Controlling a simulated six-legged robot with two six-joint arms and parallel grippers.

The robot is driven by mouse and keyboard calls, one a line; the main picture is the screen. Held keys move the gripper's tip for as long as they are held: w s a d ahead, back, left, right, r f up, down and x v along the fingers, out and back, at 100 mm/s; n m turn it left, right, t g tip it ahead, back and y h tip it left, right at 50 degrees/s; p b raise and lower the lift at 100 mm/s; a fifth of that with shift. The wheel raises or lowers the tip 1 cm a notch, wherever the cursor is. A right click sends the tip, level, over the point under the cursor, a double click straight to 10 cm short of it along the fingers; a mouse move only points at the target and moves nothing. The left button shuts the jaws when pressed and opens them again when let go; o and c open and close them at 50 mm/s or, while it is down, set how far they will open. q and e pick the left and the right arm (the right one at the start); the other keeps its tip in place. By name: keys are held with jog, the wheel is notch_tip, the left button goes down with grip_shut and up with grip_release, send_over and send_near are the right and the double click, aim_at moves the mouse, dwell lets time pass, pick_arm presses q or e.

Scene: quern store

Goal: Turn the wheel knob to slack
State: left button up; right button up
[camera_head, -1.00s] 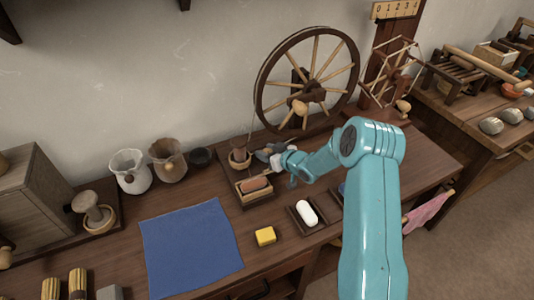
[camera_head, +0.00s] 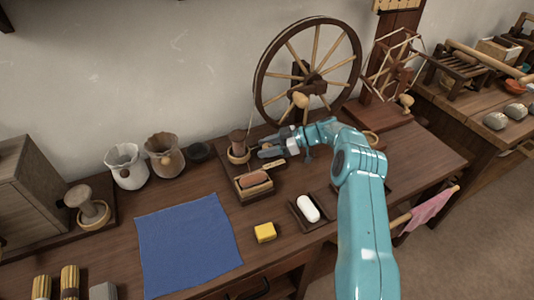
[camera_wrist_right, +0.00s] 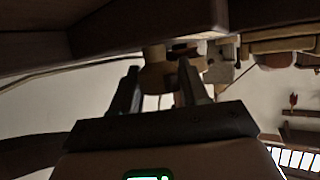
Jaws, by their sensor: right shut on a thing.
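The spinning wheel (camera_head: 258,92) stands at the back of the bench, with dark rim and pale spokes. My right gripper (camera_head: 262,150) is low in front of it, beside a brown wooden bobbin (camera_head: 237,143) on the wheel's base. In the right wrist view a tan, rounded wooden piece, which I take as the wheel knob (camera_wrist_right: 155,74), sits between the fingers of my right gripper (camera_wrist_right: 160,85). The gripper is shut on it. In the head view the gripper mostly hides the knob, so its turn cannot be read. My left gripper is not in view.
A tray with a brown block (camera_head: 255,179) lies just in front of the gripper. Near it are a white bar in a dark dish (camera_head: 301,218), a yellow block (camera_head: 265,232) and a blue cloth (camera_head: 188,245). Two jars (camera_head: 128,166) (camera_head: 165,153) stand to the left.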

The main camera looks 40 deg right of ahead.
jog(key=shift+a+n+g+y+b, duration=0.15)
jog(key=shift+n+g+y+b, duration=0.25)
jog(key=shift+n+y+b, duration=0.3)
jog(key=shift+r, duration=0.1)
jog(key=o, duration=0.9)
jog(key=shift+a, duration=0.1)
